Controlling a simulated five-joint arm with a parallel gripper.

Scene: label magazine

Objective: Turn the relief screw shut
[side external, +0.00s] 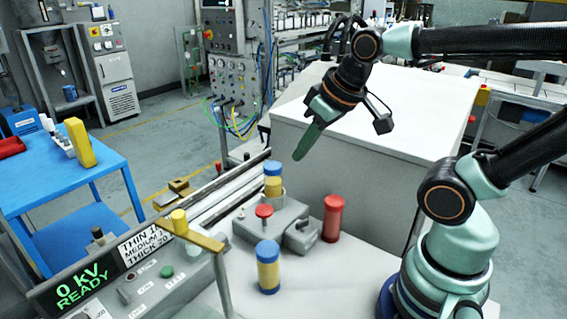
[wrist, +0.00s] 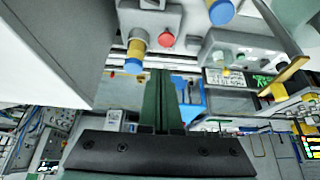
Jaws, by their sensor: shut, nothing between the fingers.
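A red round knob (side external: 264,211), which looks like the relief screw, stands on a short stem on top of a grey block (side external: 283,243). It also shows as a red disc in the wrist view (wrist: 166,39). I cannot tell how far it is turned. My gripper (side external: 301,153) is shut and empty, its green fingers pointing down and left. It is in the air above and behind the block, well apart from the knob. In the wrist view the shut fingers (wrist: 158,74) point towards the block area, with the knob beyond their tips.
A yellow and blue cylinder (side external: 273,182) stands at the block's back; another (side external: 268,268) stands in front. A red cylinder (side external: 333,218) stands right of it. A yellow bar (side external: 190,235) with a knob and a display reading "0 KV READY" (side external: 78,285) are at left.

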